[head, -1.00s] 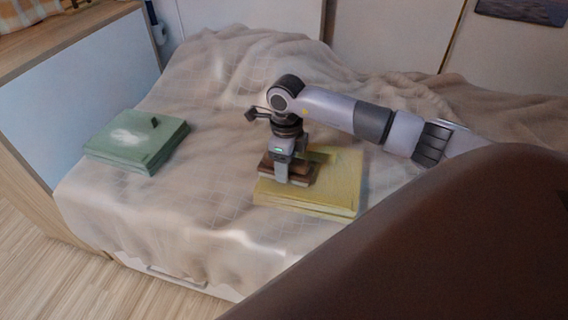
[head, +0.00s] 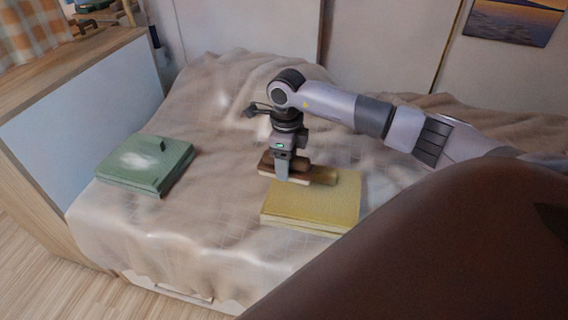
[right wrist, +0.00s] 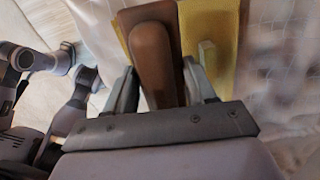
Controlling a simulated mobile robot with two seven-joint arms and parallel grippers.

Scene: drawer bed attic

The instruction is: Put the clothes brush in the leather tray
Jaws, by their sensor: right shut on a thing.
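The clothes brush (head: 324,176) is a long brown wooden piece with a paler underside. My right gripper (head: 282,176) is shut on it and holds it just above a yellow folded block (head: 312,205) on the bed. In the right wrist view the brush (right wrist: 152,60) lies between the two fingers, with its rounded brown back showing. I cannot clearly make out the leather tray; small brown and green things show on the cabinet top at the upper left, too cut off to name.
A green folded block (head: 146,165) with a pale patch lies at the bed's left. The beige bedspread (head: 215,200) is clear between the two blocks. A wooden-topped cabinet (head: 75,70) stands at the left. A large dark brown shape covers the lower right.

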